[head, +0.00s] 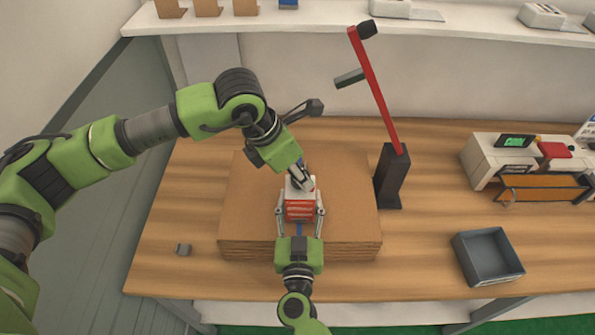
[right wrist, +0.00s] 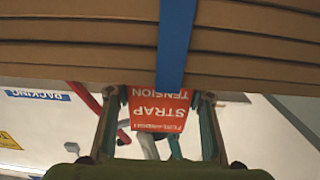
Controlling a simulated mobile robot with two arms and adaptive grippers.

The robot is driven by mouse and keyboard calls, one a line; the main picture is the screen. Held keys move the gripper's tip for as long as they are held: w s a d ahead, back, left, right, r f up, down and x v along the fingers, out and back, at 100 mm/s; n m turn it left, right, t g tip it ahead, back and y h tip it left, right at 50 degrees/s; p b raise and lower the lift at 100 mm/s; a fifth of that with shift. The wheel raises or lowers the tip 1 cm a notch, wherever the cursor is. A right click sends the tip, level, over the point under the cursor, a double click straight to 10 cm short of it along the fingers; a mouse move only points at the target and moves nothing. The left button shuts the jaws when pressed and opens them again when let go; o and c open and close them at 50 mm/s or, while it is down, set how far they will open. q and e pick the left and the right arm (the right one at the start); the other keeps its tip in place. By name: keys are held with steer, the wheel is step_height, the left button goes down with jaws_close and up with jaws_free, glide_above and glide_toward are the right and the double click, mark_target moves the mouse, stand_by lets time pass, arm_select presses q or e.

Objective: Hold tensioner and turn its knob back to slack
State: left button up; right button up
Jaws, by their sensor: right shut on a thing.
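The strap tensioner (head: 299,211), a red and white block, sits on top of the cardboard stack (head: 248,205). My right gripper (head: 301,209) comes from the front and is shut on the tensioner, one finger on each side. In the right wrist view the tensioner's red face (right wrist: 157,108) reads upside down "STRAP TENSION" between the fingers. A blue strap (head: 298,230) runs down the stack from it. My left gripper (head: 305,184) points down at the tensioner's back top. It covers the knob, and I cannot tell whether its fingers are closed.
A red lever arm on a dark post (head: 391,175) stands just right of the stack. A grey tray (head: 488,257) and a white machine (head: 490,150) are farther right. A shelf (head: 300,20) runs along the back.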

arm_select(q)
steer(key=n, duration=0.2)
steer(key=n+t+y, duration=0.1)
steer(key=n, duration=0.2)
steer(key=shift+d+n+t+y, duration=0.15)
steer(key=shift+n+t+y, duration=0.15)
arm_select(e)
steer(key=shift+a+r, duration=0.1)
steer(key=shift+r, duration=0.1)
arm_select(q)
steer(key=n, duration=0.2)
steer(key=n+y, duration=0.1)
steer(key=n, duration=0.1)
steer(key=shift+d+t+y, duration=0.1)
steer(key=shift+t+y, duration=0.2)
steer(key=n+y, duration=0.1)
steer(key=n, duration=0.2)
steer(key=n+y, duration=0.1)
steer(key=n, duration=0.2)
steer(key=shift+d, duration=0.15)
steer(key=n+y, duration=0.1)
steer(key=n, duration=0.1)
steer(key=n+g, duration=0.1)
steer(key=n, duration=0.1)
steer(key=shift+w+n+y, duration=0.1)
steer(key=shift+n+y, duration=0.3)
steer(key=o, duration=1.1)
